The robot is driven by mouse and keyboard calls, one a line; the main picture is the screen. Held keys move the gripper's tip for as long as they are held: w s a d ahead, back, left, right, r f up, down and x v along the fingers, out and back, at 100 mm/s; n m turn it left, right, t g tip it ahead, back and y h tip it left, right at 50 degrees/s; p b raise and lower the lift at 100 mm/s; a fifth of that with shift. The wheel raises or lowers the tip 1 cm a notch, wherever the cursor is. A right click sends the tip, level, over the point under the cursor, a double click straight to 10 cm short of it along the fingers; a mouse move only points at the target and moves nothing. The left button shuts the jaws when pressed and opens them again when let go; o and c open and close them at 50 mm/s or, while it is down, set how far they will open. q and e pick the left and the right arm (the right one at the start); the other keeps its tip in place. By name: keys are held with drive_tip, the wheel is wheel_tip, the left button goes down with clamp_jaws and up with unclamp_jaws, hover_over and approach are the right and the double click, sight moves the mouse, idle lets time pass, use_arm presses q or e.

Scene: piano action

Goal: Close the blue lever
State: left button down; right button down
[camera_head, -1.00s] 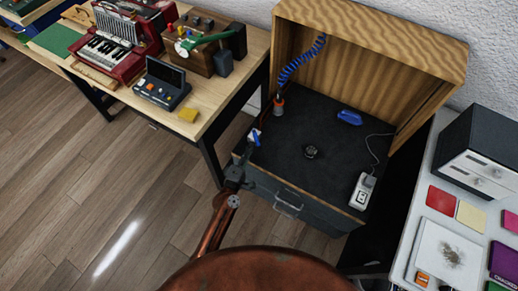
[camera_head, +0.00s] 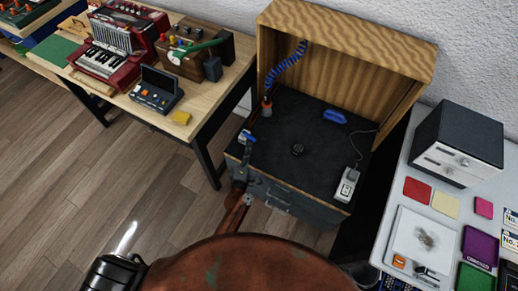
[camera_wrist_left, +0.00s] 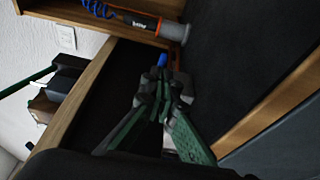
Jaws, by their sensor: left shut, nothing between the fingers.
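The blue lever (camera_head: 247,137) is at the left edge of the dark-topped wooden-backed bench (camera_head: 300,120), beside a small whitish part. My left gripper (camera_head: 246,158) is just below it in the head view, with its fingers together and nothing between them. In the left wrist view, the closed fingertips (camera_wrist_left: 165,92) point toward a small blue piece (camera_wrist_left: 162,60) just beyond them, likely the lever's end. Most of the lever is hidden there by the fingers, and I cannot tell whether they touch it. My right gripper is not in view.
A blue coiled hose (camera_head: 286,66) hangs to an orange-and-grey nozzle (camera_head: 267,105) behind the lever. A blue object (camera_head: 334,116), a small black knob (camera_head: 298,150) and a white power strip (camera_head: 347,185) are on the bench top. A wooden table (camera_head: 205,106) stands left, a white table (camera_head: 400,230) right.

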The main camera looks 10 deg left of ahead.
use_arm(q)
drive_tip(key=shift+a+f, duration=0.15)
drive_tip(key=shift+s, duration=0.15)
drive_tip(key=s, duration=1.1)
drive_tip(key=shift+s+d, duration=0.3)
drive_tip(key=shift+s, duration=0.1)
